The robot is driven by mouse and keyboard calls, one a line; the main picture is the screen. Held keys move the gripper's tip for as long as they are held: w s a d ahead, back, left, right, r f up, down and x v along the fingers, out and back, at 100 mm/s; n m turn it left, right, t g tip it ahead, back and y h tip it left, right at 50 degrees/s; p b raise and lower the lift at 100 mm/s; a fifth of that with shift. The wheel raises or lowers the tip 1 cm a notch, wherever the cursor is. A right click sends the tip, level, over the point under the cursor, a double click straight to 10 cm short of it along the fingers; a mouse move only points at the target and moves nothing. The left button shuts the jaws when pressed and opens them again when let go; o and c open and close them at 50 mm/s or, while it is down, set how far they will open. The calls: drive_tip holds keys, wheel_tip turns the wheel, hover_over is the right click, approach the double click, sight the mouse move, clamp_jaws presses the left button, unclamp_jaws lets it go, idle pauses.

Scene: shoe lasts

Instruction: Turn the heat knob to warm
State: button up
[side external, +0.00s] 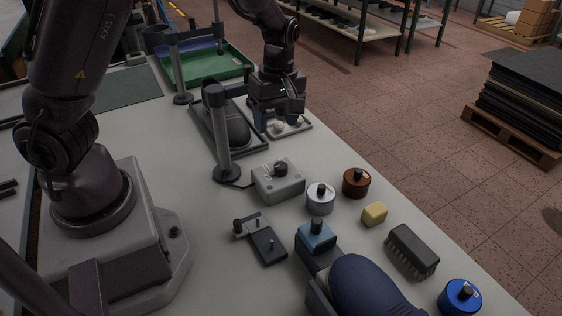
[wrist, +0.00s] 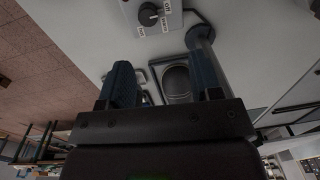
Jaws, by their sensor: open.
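The heat knob (side external: 280,168) is a black knob on top of a light grey control box (side external: 284,187) near the middle of the bench. In the wrist view the knob (wrist: 148,14) shows at the top edge, with small printed labels around it that seem to read off, warm and hot. Which label it points at is too small to tell. My gripper (side external: 279,117) is open and empty, at the far part of the bench, beyond the box and apart from the knob. Its two blue-grey fingers (wrist: 163,80) show in the wrist view.
A post stand (side external: 222,145) rises just left of the box, beside a dark shoe form in a tray (side external: 207,125). A silver canister (side external: 320,199) and brown canister (side external: 356,183) stand right of the box. A small plate with pale knobs (side external: 290,127) lies below my gripper.

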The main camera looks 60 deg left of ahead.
sight(281, 165)
drive_tip(key=f+n, duration=0.1)
drive_tip(key=f, duration=0.3)
drive_tip(key=w+f+n, duration=0.1)
drive_tip(key=f, duration=0.3)
drive_tip(key=f+n, duration=0.1)
drive_tip(key=f, duration=0.3)
drive_tip(key=shift+w+a+f+t, duration=0.1)
drive_tip(key=shift+w+f+t, duration=0.05)
drive_tip(key=shift+t, duration=0.15)
drive_tip(key=c, duration=0.9)
